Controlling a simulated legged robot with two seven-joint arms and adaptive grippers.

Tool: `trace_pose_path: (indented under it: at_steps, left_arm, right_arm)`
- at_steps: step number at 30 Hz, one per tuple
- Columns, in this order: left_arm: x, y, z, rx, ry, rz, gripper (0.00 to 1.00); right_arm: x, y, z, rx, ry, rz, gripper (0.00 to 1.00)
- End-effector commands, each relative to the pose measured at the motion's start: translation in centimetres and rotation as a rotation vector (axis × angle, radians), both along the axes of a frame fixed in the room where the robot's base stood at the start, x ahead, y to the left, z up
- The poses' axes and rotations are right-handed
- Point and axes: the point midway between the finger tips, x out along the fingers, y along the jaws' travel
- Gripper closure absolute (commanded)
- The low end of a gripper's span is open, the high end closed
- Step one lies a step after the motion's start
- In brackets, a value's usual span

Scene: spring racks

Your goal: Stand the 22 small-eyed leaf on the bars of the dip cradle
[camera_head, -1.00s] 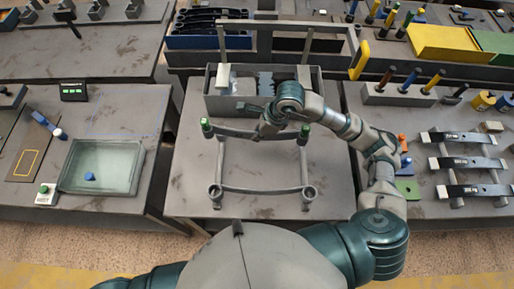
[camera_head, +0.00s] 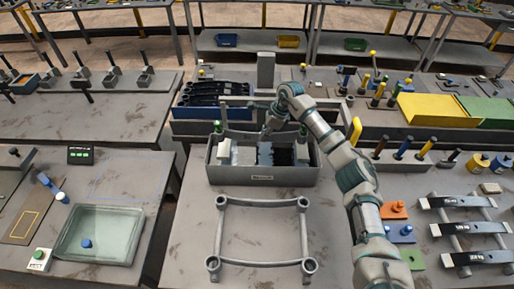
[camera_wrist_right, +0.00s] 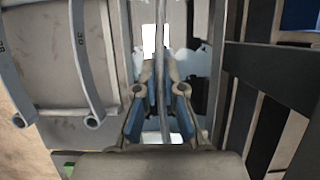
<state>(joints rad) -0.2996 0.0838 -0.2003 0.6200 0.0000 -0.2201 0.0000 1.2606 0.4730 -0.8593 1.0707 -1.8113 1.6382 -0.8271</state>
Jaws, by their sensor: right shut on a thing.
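The leaf runs left to right over the grey box (camera_head: 265,174). In the right wrist view it passes edge-on between the fingers (camera_wrist_right: 161,100). Nearer on the table, an open frame that looks like the dip cradle (camera_head: 217,235) has two side bars, with curved strips across them and ring eyes at the corners. The wrist view shows two such strips, one marked 30 (camera_wrist_right: 82,50). My left gripper is not in view.
Behind the box stands a rack of dark leaves (camera_head: 215,92). A tank (camera_head: 100,238) is on the left table. At right, several leaves lie across a rack (camera_head: 470,229), beside orange, blue and green blocks (camera_head: 396,210). The frame's middle is clear.

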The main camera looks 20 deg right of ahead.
Motion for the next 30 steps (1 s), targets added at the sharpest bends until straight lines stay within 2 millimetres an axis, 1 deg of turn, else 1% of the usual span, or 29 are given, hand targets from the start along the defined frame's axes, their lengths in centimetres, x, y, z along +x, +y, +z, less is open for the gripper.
trace_pose_path:
  at_steps: [1,6,14,22,30]
  left_arm:
    - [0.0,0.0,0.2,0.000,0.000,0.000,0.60]
    - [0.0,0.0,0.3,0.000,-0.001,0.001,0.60]
    - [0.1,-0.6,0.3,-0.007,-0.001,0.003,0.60]
    - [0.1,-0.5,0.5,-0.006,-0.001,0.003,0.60]
    - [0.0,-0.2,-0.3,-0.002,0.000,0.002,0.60]
  right_arm:
    - [0.5,-0.3,0.7,0.006,-0.006,-0.001,1.00]
    - [1.2,-0.8,1.0,0.009,-0.007,0.006,1.00]
    - [1.3,-0.5,1.1,0.005,-0.007,0.008,1.00]
    - [1.3,-0.6,1.2,0.006,-0.008,0.007,1.00]
    - [1.3,-1.0,-0.2,0.009,-0.007,0.007,1.00]
